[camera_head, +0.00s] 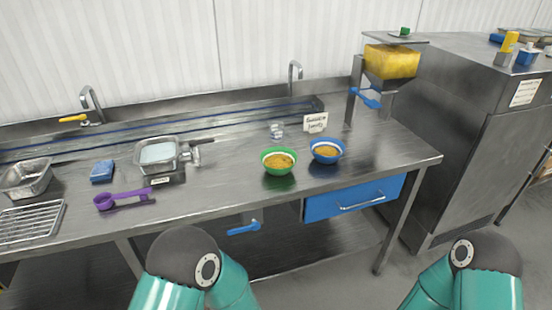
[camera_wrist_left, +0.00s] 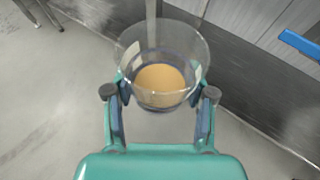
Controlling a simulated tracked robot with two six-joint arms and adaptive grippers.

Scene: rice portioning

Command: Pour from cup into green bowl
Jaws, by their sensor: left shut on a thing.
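The clear cup (camera_wrist_left: 163,70) is between the fingers of my left gripper (camera_wrist_left: 160,103) in the left wrist view. The gripper is shut on it. Tan grains cover the cup's bottom. The grey floor shows beyond the cup, and I cannot tell its exact tilt. The green bowl (camera_head: 279,170) stands on the steel counter in the head view, with tan grains inside. The held cup and my left gripper do not show in the head view. My right gripper is out of view; only part of its arm shows at the lower right.
A blue bowl (camera_head: 326,158) with grains stands just right of the green bowl. A small clear glass (camera_head: 277,131) and a sign (camera_head: 315,123) stand behind. A purple scoop (camera_head: 124,199), blue sponge (camera_head: 102,172) and scale with a clear container (camera_head: 163,154) are left. A blue drawer (camera_head: 353,197) is below.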

